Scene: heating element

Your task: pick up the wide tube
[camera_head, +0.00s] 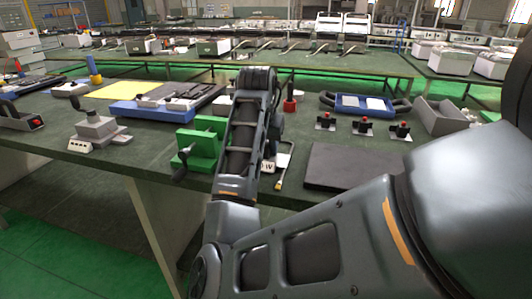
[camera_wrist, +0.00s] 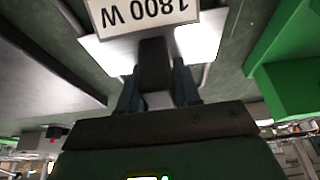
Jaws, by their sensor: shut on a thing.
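My gripper (camera_wrist: 157,92) reaches down to the table beside a white "1800 W" label (camera_wrist: 145,14). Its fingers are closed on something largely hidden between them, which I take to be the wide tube. Thin metal rod stretches, seemingly parts of the wide tube (camera_wrist: 207,76), show on both sides of the fingers in the wrist view. In the head view my arm hides the gripper and most of the tube; a thin rod end (camera_head: 280,178) and part of the label (camera_head: 266,168) show beside the arm. I cannot tell whether the tube is off the table.
A green vise (camera_head: 200,148) stands close left of my arm. A dark flat plate (camera_head: 348,167) lies to the right. A blue holder (camera_head: 165,108) is at back left.

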